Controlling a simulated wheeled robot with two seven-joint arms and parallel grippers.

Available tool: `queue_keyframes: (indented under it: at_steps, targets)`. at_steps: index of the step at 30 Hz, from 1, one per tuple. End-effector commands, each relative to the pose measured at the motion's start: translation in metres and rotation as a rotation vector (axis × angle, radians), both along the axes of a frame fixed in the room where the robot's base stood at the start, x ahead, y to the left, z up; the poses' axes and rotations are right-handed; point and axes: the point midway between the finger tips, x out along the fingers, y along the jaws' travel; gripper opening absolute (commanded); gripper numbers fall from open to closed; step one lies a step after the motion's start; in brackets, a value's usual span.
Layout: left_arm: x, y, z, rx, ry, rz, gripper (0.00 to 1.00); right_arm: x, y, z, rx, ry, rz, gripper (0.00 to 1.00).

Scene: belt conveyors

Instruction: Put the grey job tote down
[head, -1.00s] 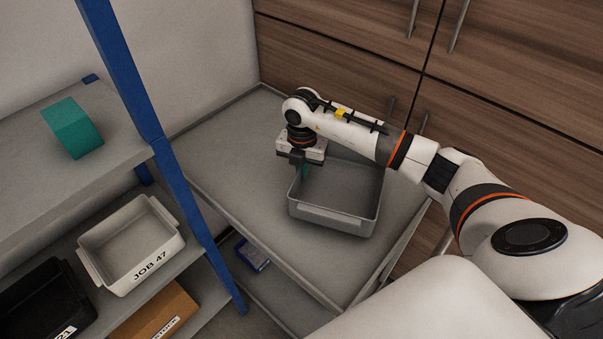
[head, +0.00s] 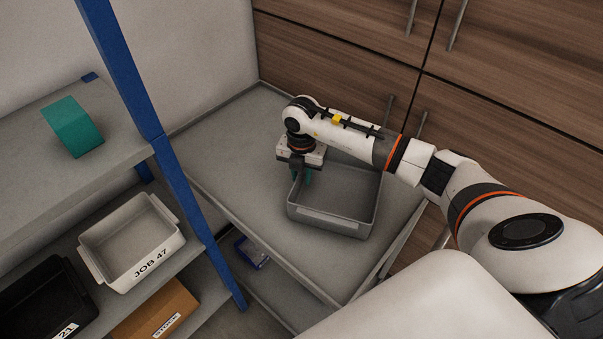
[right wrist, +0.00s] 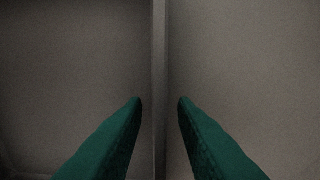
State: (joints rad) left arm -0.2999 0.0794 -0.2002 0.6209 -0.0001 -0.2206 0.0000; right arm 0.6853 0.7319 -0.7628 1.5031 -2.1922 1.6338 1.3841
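The grey job tote (head: 335,222) is an empty, open box standing upright on the grey top of a low rimmed bench or cart. No tilt shows. My right gripper (head: 302,178) is at the tote's left wall, with its green fingers pointing down. In the right wrist view the two fingers (right wrist: 160,102) stand apart, one on each side of the tote's thin wall (right wrist: 159,50), with a gap on both sides. The gripper is open around the wall and not pressing it. My left gripper is not in view.
A shelf rack with a blue post (head: 185,190) stands at the left. It holds a green block (head: 73,127), a pale JOB 47 tote (head: 140,262), a black bin (head: 40,300) and a cardboard box (head: 155,312). Wooden cabinets (head: 500,70) stand behind. The grey top (head: 225,165) is clear left of the tote.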

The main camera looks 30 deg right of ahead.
Motion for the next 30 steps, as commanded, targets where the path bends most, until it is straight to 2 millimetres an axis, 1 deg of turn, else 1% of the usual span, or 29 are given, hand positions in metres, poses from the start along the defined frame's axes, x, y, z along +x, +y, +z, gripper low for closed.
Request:
queue_keyframes:
  at_steps: [5,12,15,18,23,30]
  targets:
    - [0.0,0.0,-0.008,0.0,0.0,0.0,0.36,0.001,-0.001,0.025,-0.001,-0.006,0.001,0.25]
    - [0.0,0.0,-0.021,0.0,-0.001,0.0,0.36,0.002,0.0,0.078,0.0,-0.008,0.0,0.25]
    - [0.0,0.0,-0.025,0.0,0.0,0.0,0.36,0.001,0.0,0.096,-0.001,-0.006,0.001,0.25]
    - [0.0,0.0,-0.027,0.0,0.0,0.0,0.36,0.001,0.0,0.109,0.0,-0.004,0.001,0.25]
    - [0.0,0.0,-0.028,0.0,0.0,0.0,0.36,0.001,0.0,0.119,0.0,-0.002,0.0,0.25]
    - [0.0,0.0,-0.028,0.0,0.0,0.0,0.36,0.0,0.0,0.121,0.001,-0.001,0.0,0.25]
